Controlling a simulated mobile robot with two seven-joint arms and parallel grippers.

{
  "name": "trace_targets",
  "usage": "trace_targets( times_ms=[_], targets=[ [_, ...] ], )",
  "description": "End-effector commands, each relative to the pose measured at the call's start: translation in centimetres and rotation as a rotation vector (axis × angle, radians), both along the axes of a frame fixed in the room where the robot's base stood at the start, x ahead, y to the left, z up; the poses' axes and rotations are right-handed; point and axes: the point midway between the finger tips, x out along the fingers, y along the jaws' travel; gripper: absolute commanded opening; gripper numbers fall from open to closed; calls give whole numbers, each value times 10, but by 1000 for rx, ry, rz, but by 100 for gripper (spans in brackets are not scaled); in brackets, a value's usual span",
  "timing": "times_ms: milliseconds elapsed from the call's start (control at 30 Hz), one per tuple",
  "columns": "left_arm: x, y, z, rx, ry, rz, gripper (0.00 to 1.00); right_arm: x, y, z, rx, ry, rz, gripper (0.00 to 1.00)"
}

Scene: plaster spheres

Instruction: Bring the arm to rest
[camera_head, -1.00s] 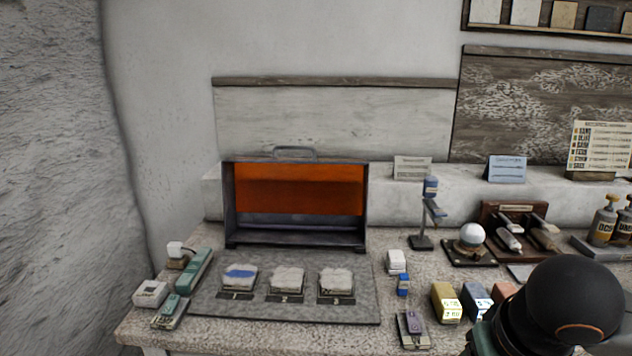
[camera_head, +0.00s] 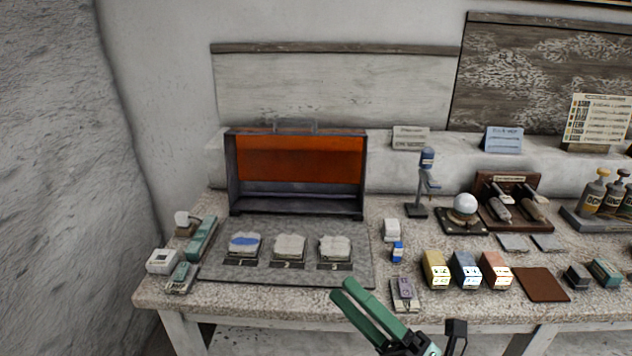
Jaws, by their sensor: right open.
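My right gripper (camera_head: 402,325) shows at the bottom of the head view, with green and black parts, in front of the table's front edge. It is open and I see nothing held in it. It is left of and below the colored blocks, and close in the picture to a small purple-topped device (camera_head: 403,292). My left gripper is not in view. A white plaster sphere (camera_head: 465,203) rests on a dark stand at the right of the table.
The speckled table (camera_head: 320,301) carries a dark case with an orange panel (camera_head: 300,158), a grey mat (camera_head: 218,274) with several white pads, yellow (camera_head: 435,265), blue (camera_head: 465,268) and red (camera_head: 494,268) blocks, a brown mat (camera_head: 541,284) and bottles (camera_head: 593,192). Room in front of the table looks free.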

Motion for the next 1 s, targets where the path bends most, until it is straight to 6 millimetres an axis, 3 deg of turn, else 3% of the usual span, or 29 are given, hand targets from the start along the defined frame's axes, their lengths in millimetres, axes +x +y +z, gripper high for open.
trace_targets(
  times_ms=[33,67,167,300,400,500,633,1000],
  targets=[
    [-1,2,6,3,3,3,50,14,-19,-29,120,240,-56,56],
    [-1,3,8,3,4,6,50,20,-30,-49,193,372,-89,56],
    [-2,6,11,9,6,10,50,22,-62,-119,415,759,-195,56],
    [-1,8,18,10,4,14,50,-10,-95,-215,697,1209,-351,56],
    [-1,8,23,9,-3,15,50,-48,-108,-270,868,1457,-459,56],
    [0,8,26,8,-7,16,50,-84,-114,-307,1001,1633,-548,56],
    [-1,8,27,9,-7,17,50,-113,-117,-332,1099,1753,-617,56],
    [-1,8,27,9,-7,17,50,-113,-117,-332,1099,1753,-617,56]
  ],
)
